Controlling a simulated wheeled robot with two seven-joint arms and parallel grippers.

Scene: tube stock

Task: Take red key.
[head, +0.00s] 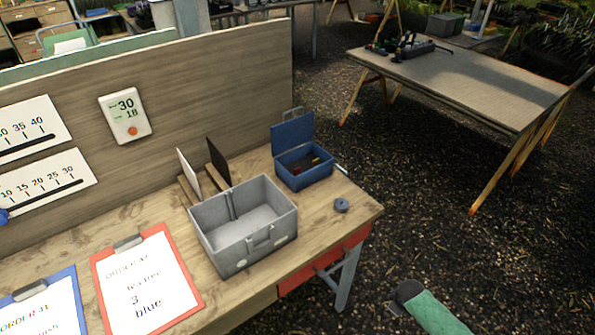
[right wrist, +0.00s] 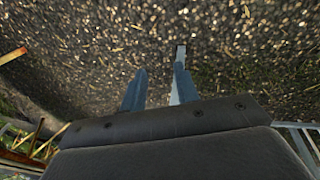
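A small blue box (head: 303,177) stands with its lid open at the far right end of the wooden workbench. Small red, yellow and dark things (head: 315,160) show inside it; they are too small to tell whether one is the red key. My right gripper (right wrist: 160,68) shows in the right wrist view with its two fingers apart and nothing between them. It points at gravelly ground, away from the bench top. My left gripper is not in view.
A grey open box (head: 228,251) stands beside the blue box. A small round blue-grey object (head: 341,205) lies near the bench's right edge. Red and blue clipboards (head: 147,285) lie at the front left. A panel (head: 220,75) rises behind. Another table (head: 480,90) stands across open ground.

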